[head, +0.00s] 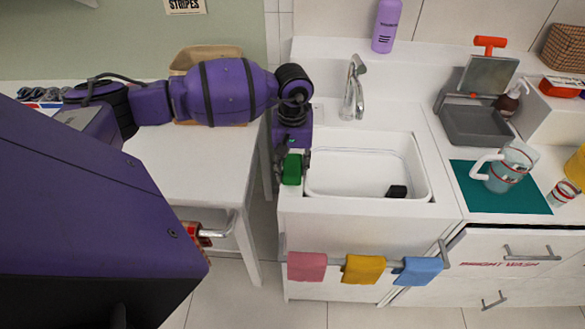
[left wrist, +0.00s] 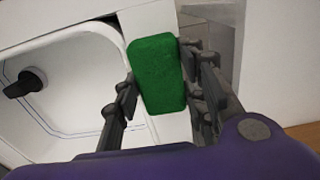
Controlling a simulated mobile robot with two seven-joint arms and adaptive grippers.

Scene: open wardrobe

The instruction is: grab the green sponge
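The green sponge (head: 292,169) is at the left rim of the sink, at the counter's front left corner. My left gripper (head: 294,163) reaches down over it from above. In the left wrist view the sponge (left wrist: 157,75) stands between the two spread fingers of the left gripper (left wrist: 158,80). The fingers lie close along its two sides. I cannot tell whether both press on it. Whether the sponge rests on the counter or is just above it is unclear. My right gripper is not in view.
The white sink basin (head: 364,190) is right of the sponge, with a small black item (head: 397,191) in it and a faucet (head: 354,88) behind. Pink (head: 307,266), yellow (head: 363,269) and blue (head: 417,270) cloths hang below. A jug (head: 508,167) stands on a teal mat (head: 490,200).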

